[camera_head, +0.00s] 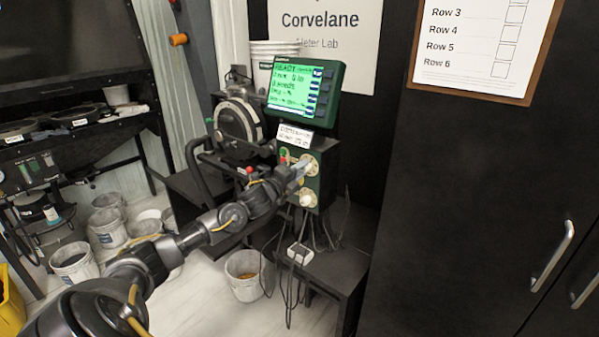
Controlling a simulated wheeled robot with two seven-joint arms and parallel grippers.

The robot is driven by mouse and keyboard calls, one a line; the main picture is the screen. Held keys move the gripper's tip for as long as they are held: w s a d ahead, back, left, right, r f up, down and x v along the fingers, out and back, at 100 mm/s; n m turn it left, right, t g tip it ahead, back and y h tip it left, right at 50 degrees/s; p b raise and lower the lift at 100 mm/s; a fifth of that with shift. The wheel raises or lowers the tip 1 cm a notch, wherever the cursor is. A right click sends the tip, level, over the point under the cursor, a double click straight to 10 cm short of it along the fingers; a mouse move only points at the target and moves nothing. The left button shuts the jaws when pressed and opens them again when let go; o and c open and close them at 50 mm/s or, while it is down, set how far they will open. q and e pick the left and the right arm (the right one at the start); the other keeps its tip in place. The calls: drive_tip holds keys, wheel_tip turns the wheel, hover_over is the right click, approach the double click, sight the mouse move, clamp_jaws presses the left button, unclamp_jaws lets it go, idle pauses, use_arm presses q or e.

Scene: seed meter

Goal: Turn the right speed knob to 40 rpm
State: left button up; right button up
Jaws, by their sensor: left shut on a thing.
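The green control box (328,172) stands on the bench below a lit green display (294,91). Its front face carries pale round dials. My left gripper (302,169) reaches in from the left and is shut on the knob of the upper right dial (313,163). The gripper hides most of that knob and its pointer, so its setting cannot be read. Another dial with a pale knob (308,198) sits below and is clear of the gripper. The display reads READY; its smaller lines are too blurred to read. My right gripper is out of view.
A round seed meter (240,120) stands left of the box. Cables hang below the box beside a small white device (300,253). A white bucket (248,274) stands on the floor below. Dark cabinet doors (480,200) fill the right side.

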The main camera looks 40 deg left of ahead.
use_arm(q)
drive_tip(key=o, duration=1)
drive_tip(key=shift+s+f+b, duration=0.2)
drive_tip(key=shift+s+b, duration=0.45)
drive_tip(key=shift+s, duration=2.05)
drive_tip(key=shift+s+f+b, duration=0.2)
drive_tip(key=shift+s+b, duration=0.45)
drive_tip(key=shift+s, duration=2.05)
